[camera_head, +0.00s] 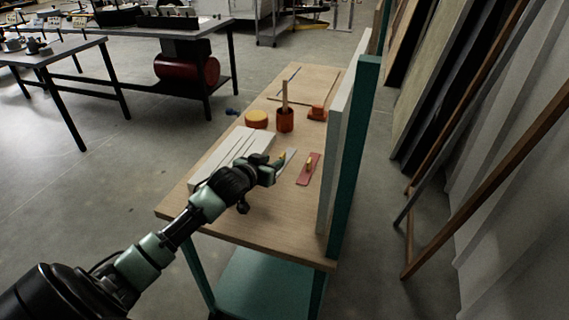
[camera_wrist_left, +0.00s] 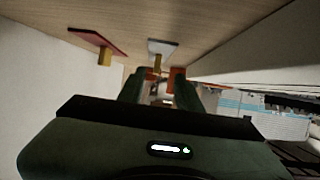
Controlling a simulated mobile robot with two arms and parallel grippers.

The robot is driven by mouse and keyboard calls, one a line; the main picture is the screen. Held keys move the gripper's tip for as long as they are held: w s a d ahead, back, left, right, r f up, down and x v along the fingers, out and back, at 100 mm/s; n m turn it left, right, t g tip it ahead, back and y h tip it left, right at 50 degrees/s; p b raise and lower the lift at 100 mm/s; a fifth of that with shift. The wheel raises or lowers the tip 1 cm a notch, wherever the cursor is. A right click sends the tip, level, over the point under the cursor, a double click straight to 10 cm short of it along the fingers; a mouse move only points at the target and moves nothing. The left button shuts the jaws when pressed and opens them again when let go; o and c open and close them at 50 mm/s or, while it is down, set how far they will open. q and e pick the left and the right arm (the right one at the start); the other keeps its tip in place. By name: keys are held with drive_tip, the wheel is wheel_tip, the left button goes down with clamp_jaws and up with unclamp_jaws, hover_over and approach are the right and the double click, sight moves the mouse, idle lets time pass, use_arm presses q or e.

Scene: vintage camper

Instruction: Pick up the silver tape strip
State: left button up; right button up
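The silver tape strip (camera_head: 291,157) is a thin pale plate with a small yellow grip, lying on the wooden bench top. It also shows in the left wrist view (camera_wrist_left: 165,46), its yellow grip (camera_wrist_left: 157,63) standing out near the fingertips. My left gripper (camera_head: 277,165) is close beside the strip and partly covers it in the head view. In the wrist view its two fingers (camera_wrist_left: 160,80) are apart, with the yellow grip showing in line with the gap. I see no clear hold on it. My right gripper is not in view.
A red strip with a yellow grip (camera_head: 309,168) lies right of the silver one. A pale grooved slab (camera_head: 228,150) lies left. An upright panel (camera_head: 340,150) borders the bench's right side.

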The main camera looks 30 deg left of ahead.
sight(280, 157)
use_arm(q)
drive_tip(key=shift+d+x, duration=0.2)
drive_tip(key=shift+x, duration=2.8)
clamp_jaws()
